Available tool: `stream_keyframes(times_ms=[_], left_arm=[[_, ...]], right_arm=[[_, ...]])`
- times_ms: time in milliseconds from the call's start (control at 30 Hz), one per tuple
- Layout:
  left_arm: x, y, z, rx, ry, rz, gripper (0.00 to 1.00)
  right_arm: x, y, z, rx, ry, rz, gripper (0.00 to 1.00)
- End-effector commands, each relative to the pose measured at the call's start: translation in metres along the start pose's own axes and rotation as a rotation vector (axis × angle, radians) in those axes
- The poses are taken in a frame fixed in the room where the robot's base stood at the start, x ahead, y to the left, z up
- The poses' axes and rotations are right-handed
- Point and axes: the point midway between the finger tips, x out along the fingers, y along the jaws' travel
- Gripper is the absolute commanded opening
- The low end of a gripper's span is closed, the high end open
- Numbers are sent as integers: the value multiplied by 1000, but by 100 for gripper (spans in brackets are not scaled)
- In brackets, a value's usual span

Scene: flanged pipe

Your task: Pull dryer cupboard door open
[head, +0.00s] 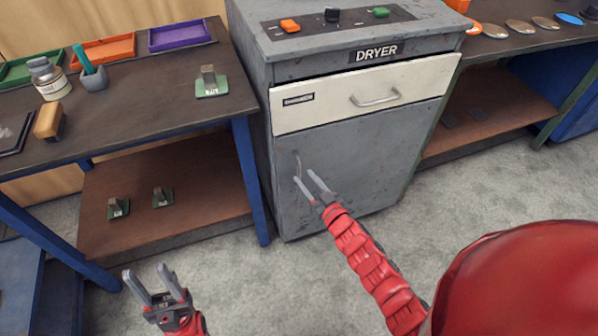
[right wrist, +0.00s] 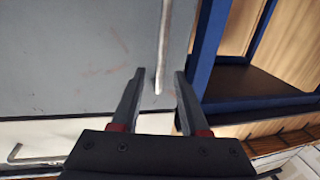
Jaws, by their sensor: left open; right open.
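The dryer cupboard door (head: 355,145) is grey and looks shut, below a cream drawer front. Its small vertical handle (head: 298,162) is near the door's left edge. My right gripper (head: 305,177) is open at the handle. In the right wrist view, the door (right wrist: 75,60) fills the left, and the thin handle bar (right wrist: 163,45) runs down between the directions of the two open fingers (right wrist: 160,74). I cannot tell whether a finger touches it. My left gripper (head: 145,270) is open and empty, low over the floor at the left.
The cream drawer (head: 335,98) has a horizontal handle (head: 376,98). A workbench (head: 150,85) with a lower shelf (head: 180,195) and blue legs stands close left of the dryer. Another bench (head: 500,50) is at right. The carpet (head: 470,190) before the dryer is clear.

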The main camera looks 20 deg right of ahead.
Motion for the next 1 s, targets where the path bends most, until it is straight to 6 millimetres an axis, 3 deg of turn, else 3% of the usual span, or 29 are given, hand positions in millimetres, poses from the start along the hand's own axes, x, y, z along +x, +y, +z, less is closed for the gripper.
stream_keyframes(times_ms=[100, 233, 600, 633, 867, 1000], left_arm=[[-2, 0, 0, 0, 0, 0, 50], [-3, 0, 0, 0, 0, 0, 50], [-3, 0, 1, 0, 0, 0, 50], [-3, 0, 1, 0, 0, 0, 50], [-3, 0, 1, 0, 0, 0, 50], [-3, 0, 1, 0, 0, 0, 50]], right_arm=[[23, -1, -1, 0, 4, -2, 44], [36, -1, -1, -1, 2, -2, 44], [44, -1, -1, 0, 2, -1, 44], [43, -1, -1, 0, 2, -1, 43], [43, 0, -1, 0, 2, -1, 1], [43, 0, -1, 0, 1, -1, 0]])
